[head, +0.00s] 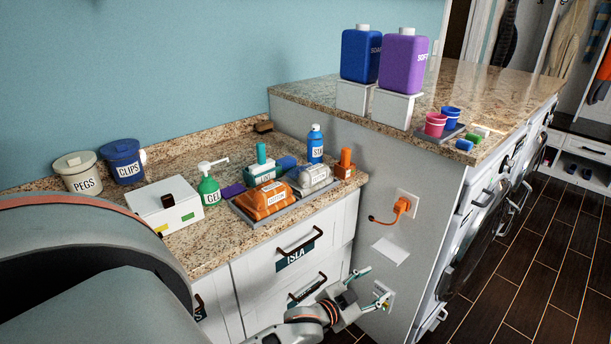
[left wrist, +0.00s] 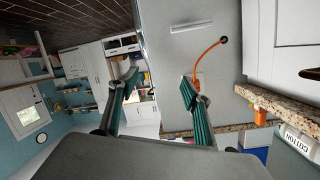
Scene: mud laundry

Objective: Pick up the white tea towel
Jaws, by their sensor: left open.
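I cannot make out a white tea towel in either view. My left gripper (head: 373,285) is open and empty, in front of the lower drawers and beside the grey side panel of the higher counter. Its two green fingers also show spread apart in the left wrist view (left wrist: 160,90), with nothing between them. My right gripper is not in view.
Drawers, one labelled ISLA (head: 295,255), are below. An orange plug (head: 402,205) sticks out of the side panel (head: 375,170). Dark floor lies right.

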